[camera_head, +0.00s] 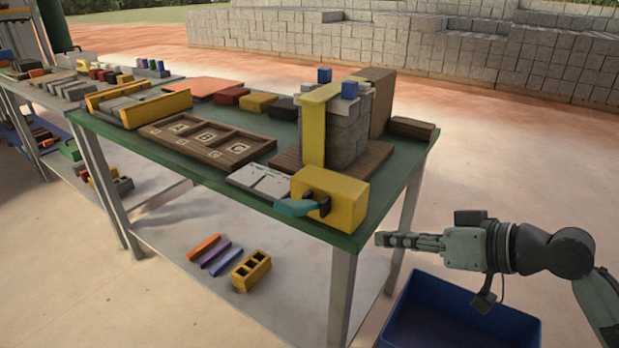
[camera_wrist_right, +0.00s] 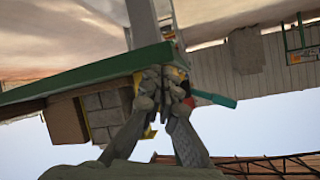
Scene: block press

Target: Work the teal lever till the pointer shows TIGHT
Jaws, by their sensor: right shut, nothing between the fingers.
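The teal lever (camera_head: 297,207) sticks out to the left from the yellow box (camera_head: 343,200) at the table's near corner. It also shows in the right wrist view (camera_wrist_right: 214,98), beyond and to the right of my fingertips. Behind the box, a yellow clamp frame (camera_head: 313,125) stands around a stack of grey blocks (camera_head: 345,138). I cannot make out a pointer or the word TIGHT. My right gripper (camera_head: 381,239) is shut and empty, off the table's right edge, apart from the lever. In its wrist view the shut fingers (camera_wrist_right: 164,74) hide part of the press. My left gripper is not in view.
The green table (camera_head: 225,178) carries a wooden tray marked A, B, C (camera_head: 207,142) and white plates (camera_head: 260,181). A blue bin (camera_head: 455,318) stands on the floor below my right gripper. The space between gripper and box looks clear.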

